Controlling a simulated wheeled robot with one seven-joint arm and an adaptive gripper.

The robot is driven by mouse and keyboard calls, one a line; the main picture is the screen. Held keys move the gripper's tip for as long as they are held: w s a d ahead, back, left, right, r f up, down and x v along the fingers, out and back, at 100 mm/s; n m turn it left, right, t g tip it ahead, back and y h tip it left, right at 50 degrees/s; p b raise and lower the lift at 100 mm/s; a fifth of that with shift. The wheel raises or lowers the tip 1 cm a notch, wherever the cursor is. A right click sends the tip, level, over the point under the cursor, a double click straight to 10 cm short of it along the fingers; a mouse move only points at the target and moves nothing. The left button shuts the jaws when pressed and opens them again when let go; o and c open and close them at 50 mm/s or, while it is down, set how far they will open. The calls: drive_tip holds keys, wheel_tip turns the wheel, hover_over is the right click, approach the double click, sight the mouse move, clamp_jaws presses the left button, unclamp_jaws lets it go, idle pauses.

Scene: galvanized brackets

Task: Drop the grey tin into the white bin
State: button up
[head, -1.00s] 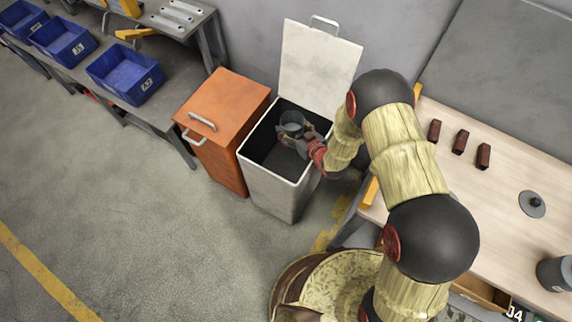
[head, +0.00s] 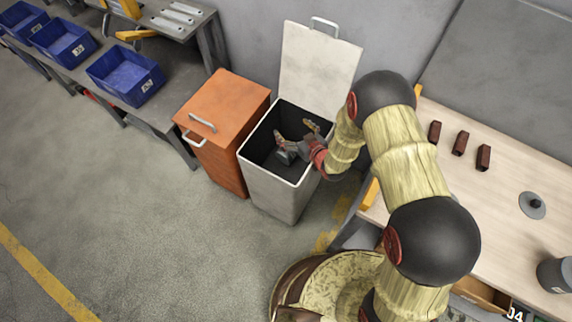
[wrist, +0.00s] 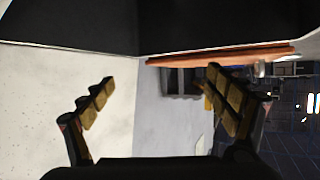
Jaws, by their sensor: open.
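The white bin (head: 277,193) stands on the floor in the head view, its lid (head: 318,65) raised against the wall. My gripper (head: 292,130) is over the bin's opening with its fingers spread and nothing between them. The wrist view shows the same open, empty fingers (wrist: 161,74). The grey tin (head: 285,157) appears inside the bin, low down and apart from the fingers. It is small and dark there, so how it lies is hard to tell. It does not show in the wrist view.
An orange bin (head: 225,110) with a closed lid stands just left of the white one. A workbench (head: 500,160) at right holds red-brown blocks (head: 460,142), a grey disc with a knob (head: 532,204) and a dark grey canister (head: 555,274). Blue crates (head: 126,75) sit at left.

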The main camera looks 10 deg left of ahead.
drive_tip(key=v, duration=0.7)
drive_tip(key=shift+r, duration=0.1)
